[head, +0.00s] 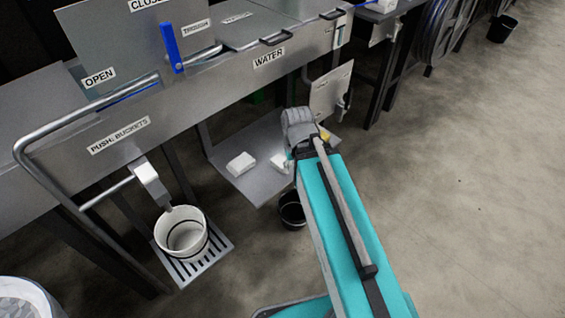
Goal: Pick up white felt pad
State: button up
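Two white block-like pieces lie on a low grey shelf (227,168) under the water trough. The left white piece (240,164) lies in the open on the shelf. The right white piece (280,162) lies close to the end of my arm, which partly covers it. I cannot tell which one is the felt pad. My teal arm reaches up from the lower right. The grey end of my arm, with my gripper (298,125), is over the right part of the shelf. Its fingers are hidden or too small to make out.
A white bucket (182,238) stands on a slatted plate at the lower left. A black bucket (292,212) stands beneath the shelf, beside my arm. The steel trough (230,80) with a blue lever (172,48) overhangs the shelf. The floor to the right is clear.

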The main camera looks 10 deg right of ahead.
aim_at(277, 161)
jog(key=z, duration=0.1)
jog(key=k, duration=1.6)
jog(key=u, duration=0.45)
jog(key=i, duration=1)
jog(key=u, duration=0.05)
